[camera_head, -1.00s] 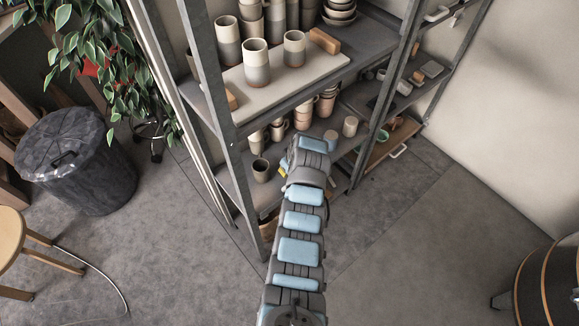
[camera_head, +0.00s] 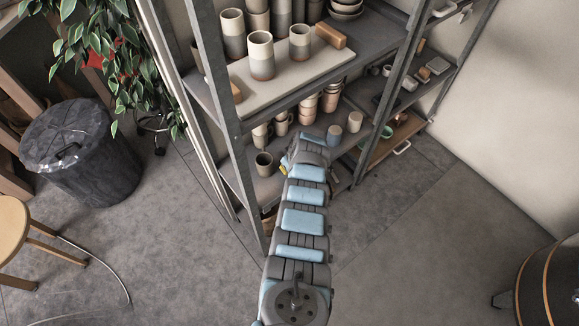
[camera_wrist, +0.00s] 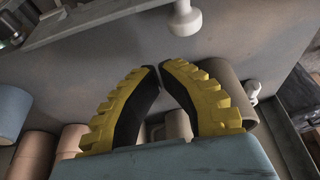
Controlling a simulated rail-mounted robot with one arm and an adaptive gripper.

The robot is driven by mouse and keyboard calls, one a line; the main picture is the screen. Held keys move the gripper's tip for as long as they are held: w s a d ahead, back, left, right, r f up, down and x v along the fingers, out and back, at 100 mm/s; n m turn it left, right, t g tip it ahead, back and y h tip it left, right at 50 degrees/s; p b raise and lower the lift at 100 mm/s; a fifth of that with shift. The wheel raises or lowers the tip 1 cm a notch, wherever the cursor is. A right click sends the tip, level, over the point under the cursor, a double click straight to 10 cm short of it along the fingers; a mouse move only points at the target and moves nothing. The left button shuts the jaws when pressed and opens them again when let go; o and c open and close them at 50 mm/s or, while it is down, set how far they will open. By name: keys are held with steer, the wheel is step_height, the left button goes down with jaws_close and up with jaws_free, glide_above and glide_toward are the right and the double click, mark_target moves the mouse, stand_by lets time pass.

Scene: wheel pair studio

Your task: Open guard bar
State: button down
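My gripper's two yellow-and-black fingers (camera_wrist: 160,69) show in the wrist view, tips together or almost touching, with nothing seen between them. In the head view my gripper is mostly hidden behind my wrist, inside the shelf unit at the lower shelf level. No part is clearly the guard bar. A pale grey bar (camera_wrist: 110,22) crosses the upper left of the wrist view, beyond the fingertips. A white knob (camera_wrist: 185,20) is at the top, right of that bar and apart from the fingers. I cannot tell whether either belongs to the guard bar.
The metal shelf unit (camera_head: 232,130) has an upright close to the left of my arm. Cups (camera_head: 264,163) stand on the lower shelf, and tall cups (camera_head: 261,53) on a board above. A bin (camera_head: 84,152) and stool (camera_head: 14,232) are left.

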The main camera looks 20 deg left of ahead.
steer(key=shift+f, duration=0.15)
steer(key=shift+d, duration=0.1)
steer(key=shift+s+d+p, duration=0.5)
steer(key=shift+d+p, duration=0.2)
steer(key=shift+s+d, duration=0.1)
steer(key=shift+d, duration=0.4)
steer(key=shift+s+d+p, duration=0.3)
steer(key=shift+d+p, duration=0.1)
steer(key=shift+b, duration=0.35)
steer(key=shift+d, duration=0.15)
